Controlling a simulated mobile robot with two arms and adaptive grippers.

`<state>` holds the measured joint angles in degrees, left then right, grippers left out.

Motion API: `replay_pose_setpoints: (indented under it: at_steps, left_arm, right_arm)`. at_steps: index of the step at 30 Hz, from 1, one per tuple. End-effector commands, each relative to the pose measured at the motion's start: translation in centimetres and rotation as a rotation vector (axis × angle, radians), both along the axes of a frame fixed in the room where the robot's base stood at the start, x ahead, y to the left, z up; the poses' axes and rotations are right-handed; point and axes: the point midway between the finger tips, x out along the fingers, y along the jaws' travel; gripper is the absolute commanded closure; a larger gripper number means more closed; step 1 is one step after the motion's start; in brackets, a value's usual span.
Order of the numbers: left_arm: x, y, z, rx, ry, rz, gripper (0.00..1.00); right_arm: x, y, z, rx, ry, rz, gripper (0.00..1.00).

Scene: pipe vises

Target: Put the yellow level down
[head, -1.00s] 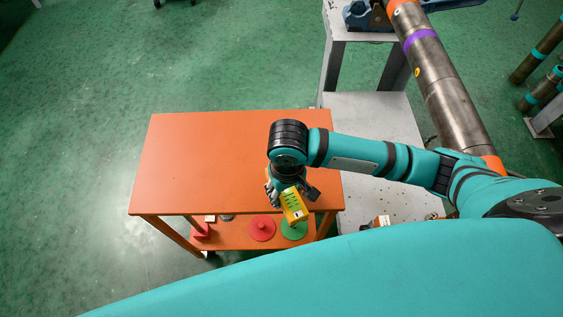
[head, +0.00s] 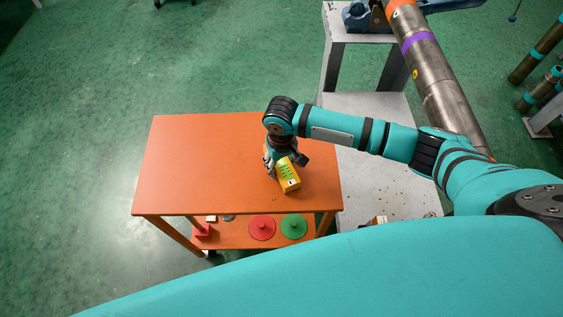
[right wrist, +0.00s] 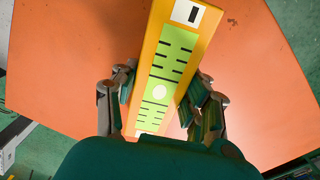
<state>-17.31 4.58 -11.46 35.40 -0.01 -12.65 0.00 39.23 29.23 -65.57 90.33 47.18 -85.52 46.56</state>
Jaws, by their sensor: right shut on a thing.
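The yellow level (head: 288,178) is a short bar with a green marked face. My right gripper (head: 284,164) is shut on it, over the orange table (head: 200,165) near its front right part. In the right wrist view the level (right wrist: 207,20) runs lengthwise between the two fingers of my right gripper (right wrist: 160,100), with the orange tabletop (right wrist: 65,50) behind it. I cannot tell whether the level touches the tabletop. My left gripper is not in view.
A red disc (head: 262,228) and a green disc (head: 294,227) lie on the table's lower shelf. A grey metal bench (head: 380,190) stands to the right, with a large steel pipe (head: 440,85) above it. The left part of the tabletop is clear.

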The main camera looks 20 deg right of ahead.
Motion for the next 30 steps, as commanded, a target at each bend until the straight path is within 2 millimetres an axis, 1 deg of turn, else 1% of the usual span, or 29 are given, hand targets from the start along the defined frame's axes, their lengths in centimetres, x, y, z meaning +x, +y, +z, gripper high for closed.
replay_pose_setpoints:
  at_steps: [6,7,12,20,23,26,30]
  left_arm:
    - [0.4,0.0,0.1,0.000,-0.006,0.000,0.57]
    - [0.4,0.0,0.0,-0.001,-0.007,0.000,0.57]
    - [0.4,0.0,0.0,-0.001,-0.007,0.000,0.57]
    - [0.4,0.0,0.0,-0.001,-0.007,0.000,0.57]
    - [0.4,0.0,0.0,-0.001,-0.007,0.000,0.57]
    - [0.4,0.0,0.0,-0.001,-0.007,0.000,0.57]
    - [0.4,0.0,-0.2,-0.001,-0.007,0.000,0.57]
  right_arm:
    - [0.0,0.1,-0.1,0.001,-0.001,0.000,1.00]
    - [0.0,0.0,-0.2,0.000,0.000,0.000,0.54]
    - [0.0,0.0,-0.2,0.000,0.000,0.000,0.32]
    - [0.0,0.0,-0.1,0.000,-0.001,0.000,0.32]
    - [0.0,0.1,0.5,0.002,-0.002,0.000,0.32]
    - [0.1,0.1,1.8,0.003,-0.003,0.000,0.32]
    - [0.1,0.1,4.7,0.002,-0.004,0.001,0.32]
